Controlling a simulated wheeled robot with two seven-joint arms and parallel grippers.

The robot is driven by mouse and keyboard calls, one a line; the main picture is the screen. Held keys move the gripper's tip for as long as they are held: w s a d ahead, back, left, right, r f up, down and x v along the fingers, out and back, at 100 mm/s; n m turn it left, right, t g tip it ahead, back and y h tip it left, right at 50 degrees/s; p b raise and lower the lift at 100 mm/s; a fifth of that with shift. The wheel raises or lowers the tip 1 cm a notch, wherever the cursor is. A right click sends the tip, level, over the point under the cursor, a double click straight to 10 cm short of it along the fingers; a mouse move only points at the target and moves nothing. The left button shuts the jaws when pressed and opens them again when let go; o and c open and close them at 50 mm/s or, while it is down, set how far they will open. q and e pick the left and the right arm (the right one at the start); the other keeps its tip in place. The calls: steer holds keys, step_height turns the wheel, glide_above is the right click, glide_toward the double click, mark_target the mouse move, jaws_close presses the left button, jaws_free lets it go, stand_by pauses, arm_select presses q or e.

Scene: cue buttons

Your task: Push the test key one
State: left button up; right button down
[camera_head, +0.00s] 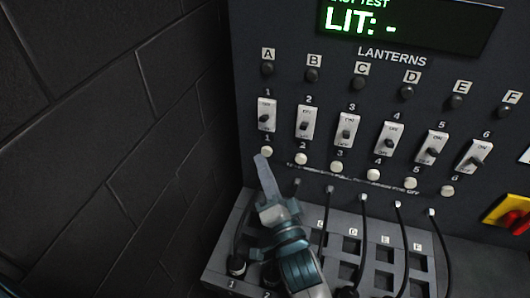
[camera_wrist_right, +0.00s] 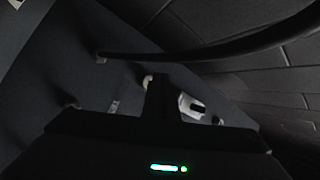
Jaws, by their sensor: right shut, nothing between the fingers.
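Test key one (camera_head: 267,151) is a round whitish button under switch 1 (camera_head: 266,116) on the dark panel, at the left end of a row of similar keys. My right gripper (camera_head: 262,159) is shut and empty. Its tip shows just below and left of key one in the head view; I cannot tell whether it touches. In the right wrist view, the dark fingers (camera_wrist_right: 158,90) point at the panel, between a pale round knob (camera_wrist_right: 148,81) and a white switch (camera_wrist_right: 191,106). My left gripper is not in view.
Rocker switches numbered 1 to 6 and dark lanterns A to F (camera_head: 361,83) fill the panel. The display (camera_head: 410,22) reads "LIT: -". Cables (camera_head: 363,215) hang over a grey socket tray (camera_head: 338,262) below. A dark brick wall (camera_head: 110,120) stands at left.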

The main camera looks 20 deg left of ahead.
steer(key=shift+w, duration=0.1)
stand_by(0.6)
steer(key=shift+w, duration=0.3)
steer(key=shift+w, duration=0.2)
stand_by(0.6)
steer(key=shift+s+p, duration=0.2)
steer(key=shift+p, duration=0.1)
steer(key=shift+s, duration=0.45)
steer(key=s+p, duration=0.2)
steer(key=s, duration=0.4)
stand_by(0.6)
